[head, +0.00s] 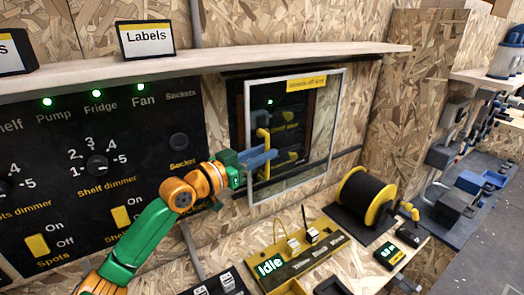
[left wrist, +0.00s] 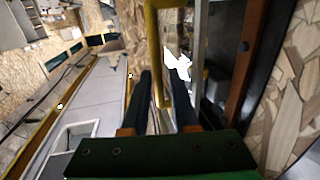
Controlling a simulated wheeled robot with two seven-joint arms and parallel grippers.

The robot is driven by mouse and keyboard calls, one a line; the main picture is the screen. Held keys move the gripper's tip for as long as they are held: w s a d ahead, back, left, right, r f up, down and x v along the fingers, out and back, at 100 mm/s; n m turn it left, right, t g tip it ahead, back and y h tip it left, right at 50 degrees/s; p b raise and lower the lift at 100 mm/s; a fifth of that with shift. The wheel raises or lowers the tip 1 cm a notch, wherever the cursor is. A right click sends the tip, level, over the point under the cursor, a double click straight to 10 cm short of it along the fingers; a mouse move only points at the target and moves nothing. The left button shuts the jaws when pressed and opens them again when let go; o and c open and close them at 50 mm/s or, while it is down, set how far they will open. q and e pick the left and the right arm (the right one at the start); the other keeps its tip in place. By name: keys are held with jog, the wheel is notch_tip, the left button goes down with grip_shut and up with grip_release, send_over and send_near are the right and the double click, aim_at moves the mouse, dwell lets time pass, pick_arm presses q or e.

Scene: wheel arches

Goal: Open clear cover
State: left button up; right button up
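The clear cover (head: 318,135) is a transparent panel in a pale frame, in front of a dark wall box in the middle of the head view. Its upright yellow handle (head: 263,136) is near the left side of the frame. I cannot tell whether the cover stands slightly ajar. My left gripper (head: 266,158) is at the handle, coming in from the left. In the left wrist view its dark fingers (left wrist: 162,76) are apart, with the yellow handle (left wrist: 152,40) between them. Contact is not clear. My right gripper is not in view.
A black switch panel (head: 60,190) lies left of the cover, under a wooden shelf (head: 200,70) with a "Labels" sign (head: 146,39). Below right are a black and yellow reel (head: 365,197) and a yellow "Idle" unit (head: 300,262). Some wall space is free right of the cover.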

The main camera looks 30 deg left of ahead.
pick_arm(q)
grip_shut()
dwell(1.3)
